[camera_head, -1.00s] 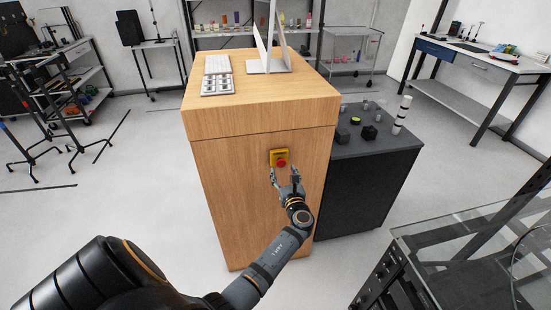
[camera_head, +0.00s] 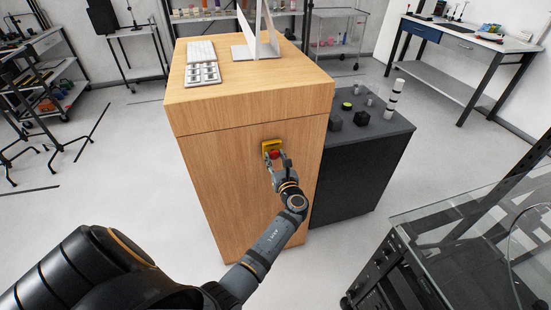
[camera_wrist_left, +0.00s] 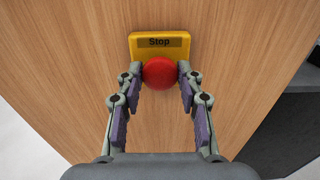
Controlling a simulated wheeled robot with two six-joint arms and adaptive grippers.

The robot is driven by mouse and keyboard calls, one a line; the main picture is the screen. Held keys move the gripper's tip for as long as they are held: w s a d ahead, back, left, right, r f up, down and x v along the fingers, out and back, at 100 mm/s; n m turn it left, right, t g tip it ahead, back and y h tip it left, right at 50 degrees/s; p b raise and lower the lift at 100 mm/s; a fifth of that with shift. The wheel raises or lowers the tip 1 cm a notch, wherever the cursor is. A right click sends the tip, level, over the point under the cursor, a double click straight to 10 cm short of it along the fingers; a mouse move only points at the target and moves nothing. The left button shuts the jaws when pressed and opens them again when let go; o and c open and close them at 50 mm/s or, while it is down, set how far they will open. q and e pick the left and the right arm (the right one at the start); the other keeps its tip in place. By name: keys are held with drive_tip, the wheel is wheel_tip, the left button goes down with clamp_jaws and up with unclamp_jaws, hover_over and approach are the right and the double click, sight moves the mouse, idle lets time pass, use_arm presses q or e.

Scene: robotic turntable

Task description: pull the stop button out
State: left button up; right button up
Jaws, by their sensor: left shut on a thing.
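The stop button (camera_wrist_left: 159,73) is a round red knob on a yellow plate (camera_wrist_left: 146,43) marked "Stop", fixed to the front of a wooden cabinet (camera_head: 225,180). It also shows in the head view (camera_head: 274,154), partly hidden by my gripper. My left gripper (camera_head: 275,158) is at the button. In the left wrist view its two fingers (camera_wrist_left: 160,78) are on either side of the red knob, with the tips touching its sides, and it is shut on the knob. The back of the knob is hidden. My right gripper is not in view.
A keyboard (camera_head: 201,50), a keypad (camera_head: 203,72) and a monitor stand (camera_head: 257,50) are on top of the cabinet. A dark table (camera_head: 375,130) with small items stands to the right. A glass-topped rack (camera_head: 470,240) is at the lower right.

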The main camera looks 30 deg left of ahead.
use_arm(q)
clamp_jaws()
drive_tip(key=shift+p+v, duration=0.35)
drive_tip(key=shift+v, duration=0.5)
drive_tip(key=shift+f, duration=0.15)
drive_tip(key=o, duration=0.7)
unclamp_jaws()
drive_tip(key=shift+c, duration=0.2)
drive_tip(key=o, duration=0.4)
drive_tip(key=shift+d, duration=0.1)
wheel_tip(320, 180, up, 10)
drive_tip(key=shift+r, duration=0.1)
